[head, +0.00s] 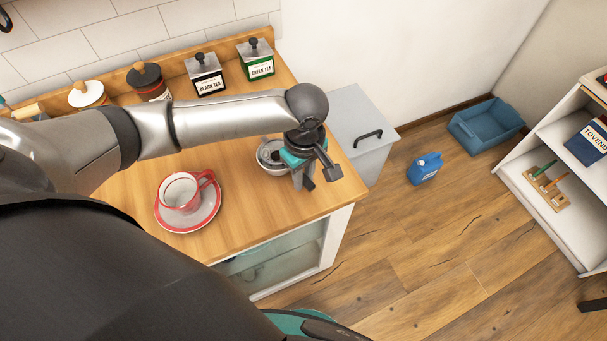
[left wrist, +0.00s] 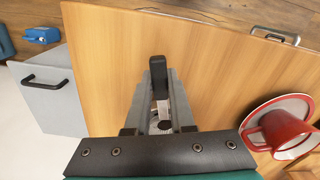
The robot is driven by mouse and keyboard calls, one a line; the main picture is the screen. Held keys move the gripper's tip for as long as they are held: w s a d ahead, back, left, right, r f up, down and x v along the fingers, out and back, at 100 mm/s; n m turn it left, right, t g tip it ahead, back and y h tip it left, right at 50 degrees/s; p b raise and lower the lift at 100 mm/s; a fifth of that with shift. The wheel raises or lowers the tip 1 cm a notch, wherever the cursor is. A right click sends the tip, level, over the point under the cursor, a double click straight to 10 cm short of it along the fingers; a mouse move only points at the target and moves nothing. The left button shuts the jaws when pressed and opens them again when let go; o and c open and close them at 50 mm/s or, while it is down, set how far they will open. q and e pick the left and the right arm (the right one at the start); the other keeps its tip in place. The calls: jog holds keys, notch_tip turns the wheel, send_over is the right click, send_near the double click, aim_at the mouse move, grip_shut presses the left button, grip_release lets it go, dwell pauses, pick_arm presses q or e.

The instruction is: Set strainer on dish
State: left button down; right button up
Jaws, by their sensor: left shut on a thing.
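My left gripper (head: 304,182) is over the right part of the wooden counter, fingers pointing down. It is shut on the strainer's dark handle (head: 332,171), whose end sticks out to the right. The handle also shows between the fingers in the left wrist view (left wrist: 158,75). The strainer's round bowl is mostly hidden by the gripper; a bit of it shows below the handle in the left wrist view (left wrist: 160,125). A small pale grey dish (head: 264,165) stands just left of the gripper, at the strainer's bowl. I cannot tell whether they touch. My right gripper is out of view.
A red cup (head: 182,193) on a saucer (head: 190,222) stands left on the counter (head: 258,220). Black tea (head: 207,78) and green tea (head: 257,62) boxes and lidded jars line the back. A grey bin (head: 365,120) stands beyond the right edge. The front right counter corner is clear.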

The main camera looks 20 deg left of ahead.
pick_arm(q)
jog(key=shift+f, duration=0.25)
jog(key=c, duration=0.7)
grip_release()
notch_tip(320, 180, up, 15)
jog(key=p, duration=0.3)
jog(key=shift+s+d+r+p, duration=0.1)
jog(key=shift+d+r+p, duration=0.05)
jog(key=shift+p, duration=0.15)
